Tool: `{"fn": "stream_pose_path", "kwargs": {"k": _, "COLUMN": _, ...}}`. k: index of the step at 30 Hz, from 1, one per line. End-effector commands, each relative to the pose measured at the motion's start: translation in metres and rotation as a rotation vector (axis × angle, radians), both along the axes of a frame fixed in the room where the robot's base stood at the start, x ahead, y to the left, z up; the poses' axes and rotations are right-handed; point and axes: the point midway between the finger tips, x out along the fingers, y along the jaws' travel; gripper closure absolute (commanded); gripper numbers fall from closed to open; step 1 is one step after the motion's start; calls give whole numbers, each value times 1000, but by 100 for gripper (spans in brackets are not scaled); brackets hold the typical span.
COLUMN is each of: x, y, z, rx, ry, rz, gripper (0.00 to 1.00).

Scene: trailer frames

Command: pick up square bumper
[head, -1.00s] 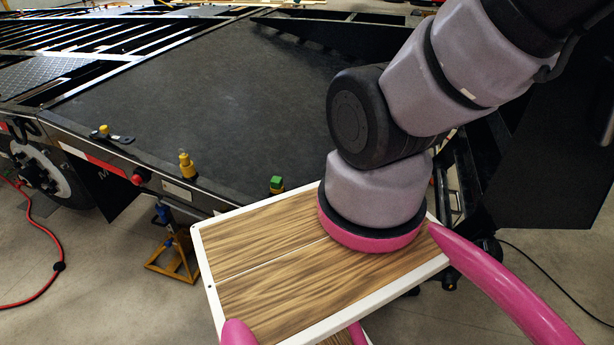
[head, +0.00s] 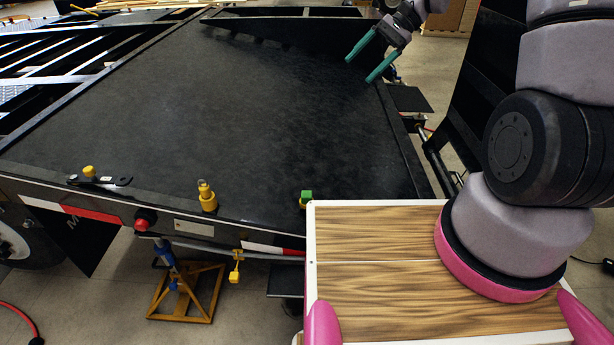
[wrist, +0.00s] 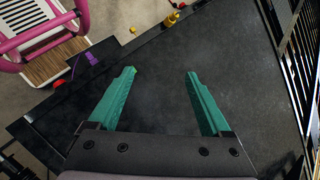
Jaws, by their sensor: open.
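My gripper (head: 368,60) is high over the far right of the deck in the head view, well apart from the block. Its two green fingers are spread and empty; the wrist view shows the same open gap (wrist: 163,88) over dark deck. I cannot clearly make out the block in the wrist view.
The dark trailer deck (head: 190,125) is mostly clear. An orange stand (head: 187,292) is on the floor below.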

Motion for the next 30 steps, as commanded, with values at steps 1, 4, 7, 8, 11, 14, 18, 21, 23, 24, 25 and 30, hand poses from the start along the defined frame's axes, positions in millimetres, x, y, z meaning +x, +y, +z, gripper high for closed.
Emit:
{"fn": "stream_pose_path", "kwargs": {"k": 1, "x": 9, "y": 5, "z": -26, "rx": 39, "ry": 57, "rz": -15, "gripper": 18}}
{"fn": "stream_pose_path", "kwargs": {"k": 4, "x": 22, "y": 15, "z": -69, "rx": 119, "ry": 150, "rz": -49, "gripper": 18}}
{"fn": "stream_pose_path", "kwargs": {"k": 7, "x": 31, "y": 23, "z": -116, "rx": 197, "ry": 237, "rz": -90, "gripper": 18}}
{"fn": "stream_pose_path", "kwargs": {"k": 8, "x": 33, "y": 26, "z": -130, "rx": 222, "ry": 263, "rz": -105, "gripper": 18}}
{"fn": "stream_pose_path", "kwargs": {"k": 11, "x": 37, "y": 34, "z": -179, "rx": 299, "ry": 346, "rz": -155, "gripper": 18}}
{"fn": "stream_pose_path", "kwargs": {"k": 14, "x": 36, "y": 42, "z": -229, "rx": 377, "ry": 426, "rz": -213, "gripper": 18}}
{"fn": "stream_pose_path", "kwargs": {"k": 18, "x": 24, "y": 52, "z": -300, "rx": 482, "ry": 532, "rz": -306, "gripper": 18}}
{"fn": "stream_pose_path", "kwargs": {"k": 21, "x": 11, "y": 58, "z": -349, "rx": 548, "ry": 595, "rz": -378, "gripper": 18}}
{"fn": "stream_pose_path", "kwargs": {"k": 23, "x": 2, "y": 61, "z": -373, "rx": 581, "ry": 626, "rz": -418, "gripper": 18}}
{"fn": "stream_pose_path", "kwargs": {"k": 24, "x": -4, "y": 62, "z": -388, "rx": 601, "ry": 645, "rz": -443, "gripper": 18}}
{"fn": "stream_pose_path", "kwargs": {"k": 25, "x": -8, "y": 63, "z": -398, "rx": 614, "ry": 657, "rz": -459, "gripper": 18}}
{"fn": "stream_pose_path", "kwargs": {"k": 30, "x": -26, "y": 67, "z": -434, "rx": 663, "ry": 699, "rz": -527, "gripper": 18}}
